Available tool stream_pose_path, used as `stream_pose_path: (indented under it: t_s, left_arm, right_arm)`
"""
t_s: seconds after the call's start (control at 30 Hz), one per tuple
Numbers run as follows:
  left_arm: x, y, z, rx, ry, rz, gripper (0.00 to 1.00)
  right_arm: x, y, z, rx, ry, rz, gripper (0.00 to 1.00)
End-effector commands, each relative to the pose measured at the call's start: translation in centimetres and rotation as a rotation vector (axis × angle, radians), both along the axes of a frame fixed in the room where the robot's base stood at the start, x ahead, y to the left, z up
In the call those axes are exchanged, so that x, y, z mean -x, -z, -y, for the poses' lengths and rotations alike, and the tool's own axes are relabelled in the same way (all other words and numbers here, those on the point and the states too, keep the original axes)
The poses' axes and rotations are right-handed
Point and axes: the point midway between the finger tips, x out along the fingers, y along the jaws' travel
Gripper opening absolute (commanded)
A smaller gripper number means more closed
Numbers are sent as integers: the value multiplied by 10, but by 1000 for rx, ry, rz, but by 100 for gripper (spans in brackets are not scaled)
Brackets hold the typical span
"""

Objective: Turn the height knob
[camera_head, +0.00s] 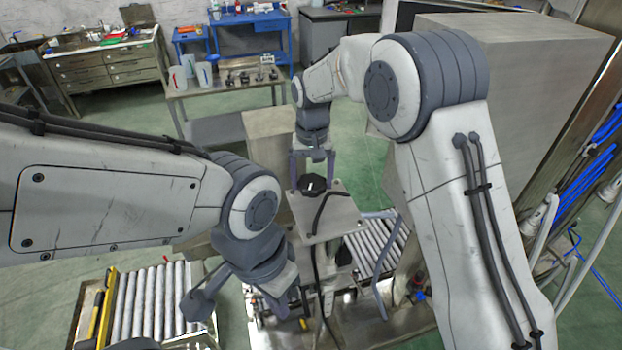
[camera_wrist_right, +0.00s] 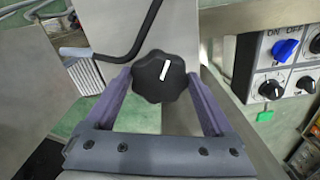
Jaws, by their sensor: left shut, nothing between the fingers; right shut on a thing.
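The black lobed knob (camera_head: 312,184) with a white pointer line sits on top of a grey metal plate (camera_head: 335,215). It fills the middle of the right wrist view (camera_wrist_right: 160,76), its line nearly upright with a slight lean to the right. My right gripper (camera_head: 311,178) reaches down from above with its purple-grey fingers on either side of the knob, shut on it. My left gripper (camera_head: 284,304) hangs low over the roller conveyor area, apart from the knob. It is shut and empty, its fingertips partly hard to make out.
A bent black rod (camera_wrist_right: 140,40) lies close to the knob. A control panel (camera_wrist_right: 287,62) with a blue ON/OFF switch and black dials stands at the right. Roller conveyors (camera_head: 150,300) run below. A large grey cabinet (camera_head: 520,75) stands to the right of my right arm.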

Motion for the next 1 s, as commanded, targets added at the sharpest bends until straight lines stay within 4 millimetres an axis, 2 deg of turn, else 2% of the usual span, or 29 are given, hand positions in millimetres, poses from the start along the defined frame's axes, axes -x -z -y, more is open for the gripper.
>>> stream_pose_path:
  t_s: [1.0]
  left_arm:
    - [0,-2,0,0,0,0,0]
  right_arm:
    - [-2,-2,3,-1,-964,1,32]
